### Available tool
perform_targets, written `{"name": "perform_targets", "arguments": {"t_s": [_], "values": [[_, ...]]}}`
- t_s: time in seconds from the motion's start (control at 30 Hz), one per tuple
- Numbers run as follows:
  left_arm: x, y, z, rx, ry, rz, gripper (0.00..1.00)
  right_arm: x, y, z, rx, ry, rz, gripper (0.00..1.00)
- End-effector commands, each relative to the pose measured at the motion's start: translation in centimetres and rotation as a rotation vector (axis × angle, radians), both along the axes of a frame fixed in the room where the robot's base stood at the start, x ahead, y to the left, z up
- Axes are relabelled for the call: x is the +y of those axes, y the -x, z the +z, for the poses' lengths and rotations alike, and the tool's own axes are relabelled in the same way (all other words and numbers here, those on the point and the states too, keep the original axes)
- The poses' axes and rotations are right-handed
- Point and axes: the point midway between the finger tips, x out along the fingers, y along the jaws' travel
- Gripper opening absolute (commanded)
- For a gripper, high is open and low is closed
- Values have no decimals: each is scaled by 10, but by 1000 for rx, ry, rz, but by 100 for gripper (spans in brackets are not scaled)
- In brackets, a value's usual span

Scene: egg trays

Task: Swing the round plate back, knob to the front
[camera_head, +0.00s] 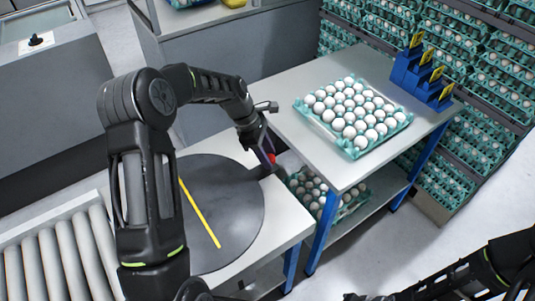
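The round plate (236,222) is dark grey and lies flat on a white-topped table, with a yellow stripe (200,213) across it. My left arm hides its left part. A red knob (271,158) shows at the plate's back right edge, by a dark tab (258,172). My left gripper (265,155) points down right at the knob, its fingers beside or around it; I cannot tell whether they are closed on it. My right gripper (362,297) shows only in part at the bottom edge, away from the plate.
An egg tray (356,151) full of white eggs stands on a grey table to the right. Another egg tray sits on the shelf below. A blue stepped holder (418,80) with yellow cards is at that table's back. A roller conveyor (62,255) lies at lower left. Stacked egg trays fill the back right.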

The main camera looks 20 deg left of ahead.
Motion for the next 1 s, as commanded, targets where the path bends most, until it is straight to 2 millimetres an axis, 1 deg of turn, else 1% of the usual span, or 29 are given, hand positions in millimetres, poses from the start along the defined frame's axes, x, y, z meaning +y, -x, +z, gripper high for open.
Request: {"name": "perform_targets", "arguments": {"t_s": [0.03, 0.07, 0.47, 1.0], "values": [[0, 0, 0, 0, 0, 0, 36, 0, 0, 0, 0, 0, 0, 26], [0, 0, 0, 0, 0, 0, 33, 0, 0, 0, 0, 0, 0, 26], [0, 0, 0, 0, 0, 0, 0, 0, 0, 0, 0, 0, 0, 26], [0, 0, 0, -1, 0, 0, 0, 0, 0, 0, 0, 0, 0, 26]]}}
